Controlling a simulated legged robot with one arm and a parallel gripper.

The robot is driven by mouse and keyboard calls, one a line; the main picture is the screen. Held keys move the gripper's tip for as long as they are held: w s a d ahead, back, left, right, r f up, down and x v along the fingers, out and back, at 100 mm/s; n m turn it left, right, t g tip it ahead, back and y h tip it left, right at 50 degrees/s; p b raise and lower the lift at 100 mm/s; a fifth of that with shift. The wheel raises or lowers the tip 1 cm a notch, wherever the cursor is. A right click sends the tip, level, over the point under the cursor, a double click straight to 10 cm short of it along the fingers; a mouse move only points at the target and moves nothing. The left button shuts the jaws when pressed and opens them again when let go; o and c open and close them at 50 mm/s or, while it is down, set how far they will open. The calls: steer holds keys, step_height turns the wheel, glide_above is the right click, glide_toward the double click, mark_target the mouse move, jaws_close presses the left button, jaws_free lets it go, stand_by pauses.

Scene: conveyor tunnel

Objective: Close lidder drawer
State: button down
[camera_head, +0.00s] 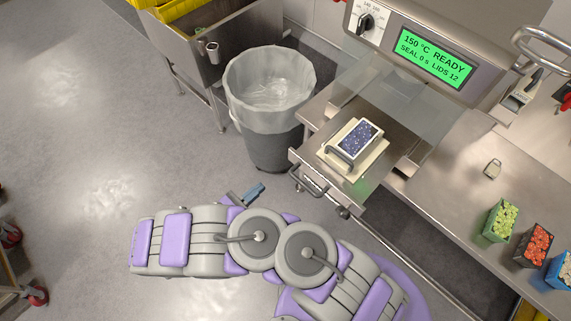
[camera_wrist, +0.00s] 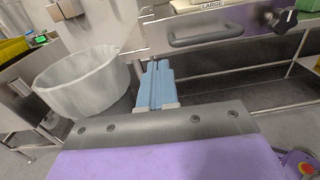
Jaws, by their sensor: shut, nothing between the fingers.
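The lidder is the steel machine at the top right, with a green display (camera_head: 433,56) reading "150 °C READY". Its drawer (camera_head: 318,154) is pulled out toward me and holds a white tray with a dark blue speckled pack (camera_head: 357,139). The drawer's grey bar handle (camera_head: 308,181) is on its front edge; the handle (camera_wrist: 206,36) also shows at the top of the wrist view. My gripper (camera_head: 255,191) is shut and empty, left of the handle and apart from it. In the wrist view its blue fingers (camera_wrist: 156,85) are together, below and left of the handle.
A lined waste bin (camera_head: 268,88) stands left of the drawer; the bin (camera_wrist: 82,82) is left of my fingers in the wrist view. A steel counter (camera_head: 455,172) on the right holds several produce punnets (camera_head: 537,245). The floor at left is clear.

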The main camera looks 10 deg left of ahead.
steer(key=b, duration=0.4)
glide_toward(293, 159)
steer(key=x, duration=0.6)
steer(key=shift+w+d+r, duration=0.1)
steer(key=shift+w+d, duration=0.15)
steer(key=shift+d, duration=0.1)
steer(key=shift+w, duration=0.1)
